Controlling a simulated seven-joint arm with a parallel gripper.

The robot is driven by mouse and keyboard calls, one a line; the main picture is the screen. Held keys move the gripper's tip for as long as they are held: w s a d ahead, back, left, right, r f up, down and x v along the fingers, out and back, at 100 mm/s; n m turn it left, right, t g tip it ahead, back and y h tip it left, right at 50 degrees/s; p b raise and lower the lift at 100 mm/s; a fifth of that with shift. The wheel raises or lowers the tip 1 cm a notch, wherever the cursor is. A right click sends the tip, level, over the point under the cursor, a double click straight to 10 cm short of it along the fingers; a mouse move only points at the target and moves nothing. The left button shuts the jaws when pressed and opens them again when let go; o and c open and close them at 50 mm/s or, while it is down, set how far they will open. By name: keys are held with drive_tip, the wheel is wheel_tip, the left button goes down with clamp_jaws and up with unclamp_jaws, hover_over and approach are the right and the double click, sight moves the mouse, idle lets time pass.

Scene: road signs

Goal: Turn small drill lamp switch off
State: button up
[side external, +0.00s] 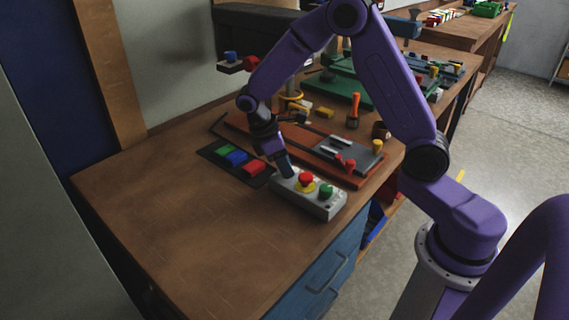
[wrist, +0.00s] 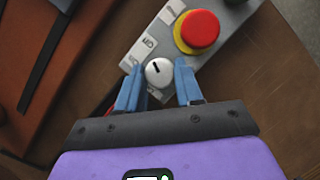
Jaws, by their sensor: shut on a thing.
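A grey control box (side external: 318,206) sits on the wooden bench, with a red mushroom button on a yellow ring and a green button. In the wrist view, the box (wrist: 160,32) carries a round silver knob (wrist: 158,72) with a dark slot mark, tilted relative to the picture. Small white labels sit beside it; their text is hard to read. My gripper (side external: 287,170) is at the box's left end, pointing down. In the wrist view, its blue fingers (wrist: 159,84) are closed on either side of the silver knob. In the side view, my gripper hides the knob.
The red button (wrist: 198,30) is close beyond the knob. A dark mat (side external: 222,166) with green, blue and red blocks lies to the left. A red-brown board (side external: 355,178) with grey plates lies behind the box. The front of the bench (side external: 190,225) is clear.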

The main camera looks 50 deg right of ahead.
drive_tip(key=shift+m, duration=0.5)
drive_tip(key=shift+g, duration=0.3)
drive_tip(key=o, duration=0.7)
drive_tip(key=shift+o, duration=0.2)
drive_tip(key=v, duration=1.7)
drive_tip(key=shift+d+r, duration=0.35)
